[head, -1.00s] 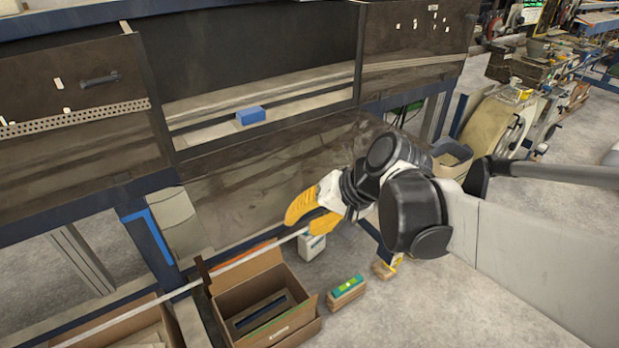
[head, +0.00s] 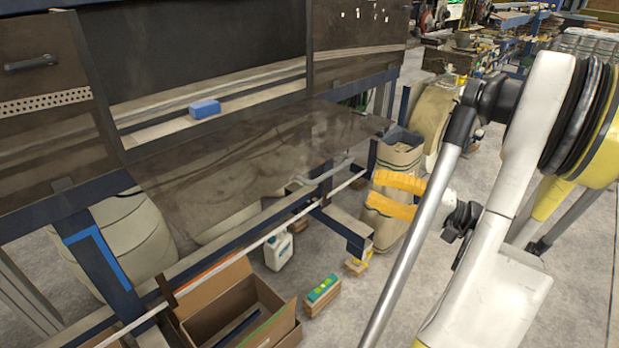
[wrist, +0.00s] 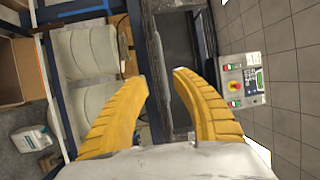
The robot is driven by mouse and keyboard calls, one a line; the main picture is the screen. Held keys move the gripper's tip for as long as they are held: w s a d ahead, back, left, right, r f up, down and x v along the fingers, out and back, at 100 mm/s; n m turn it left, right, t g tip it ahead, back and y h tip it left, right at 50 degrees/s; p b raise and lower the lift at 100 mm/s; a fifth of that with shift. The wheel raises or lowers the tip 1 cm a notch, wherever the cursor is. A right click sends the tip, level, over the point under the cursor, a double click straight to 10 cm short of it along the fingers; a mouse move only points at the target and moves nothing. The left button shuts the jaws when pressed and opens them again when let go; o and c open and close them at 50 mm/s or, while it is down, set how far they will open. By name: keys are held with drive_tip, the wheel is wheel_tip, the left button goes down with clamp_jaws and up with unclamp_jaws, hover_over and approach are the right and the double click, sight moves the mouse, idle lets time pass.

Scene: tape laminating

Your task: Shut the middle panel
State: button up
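The middle panel (head: 260,150) is a dark, see-through sheet below the middle opening in the head view. It is open, tilted outward from its upper edge along the frame. My gripper (head: 385,193) has two yellow fingers, spread apart with nothing held. In the head view it is right of and below the panel's right end, and I cannot see it touching the panel. In the wrist view the open fingers (wrist: 160,85) point toward the machine. A thin grey edge shows between them there; I cannot tell for sure that it is the panel.
A blue block (head: 204,109) lies on the ledge inside the opening. Below are pale rolls (head: 125,235), a cardboard box (head: 240,305), a white jug (head: 279,250) and a sack (head: 398,160). A control box (wrist: 241,80) shows in the wrist view.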

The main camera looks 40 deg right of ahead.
sight(332, 170)
drive_tip(key=b+x, duration=0.2)
drive_tip(key=x, duration=0.8)
drive_tip(key=shift+w+r, duration=0.1)
drive_tip(key=shift+r, duration=0.05)
drive_tip(key=shift+d, duration=0.1)
drive_tip(key=shift+c, duration=0.5)
clamp_jaws()
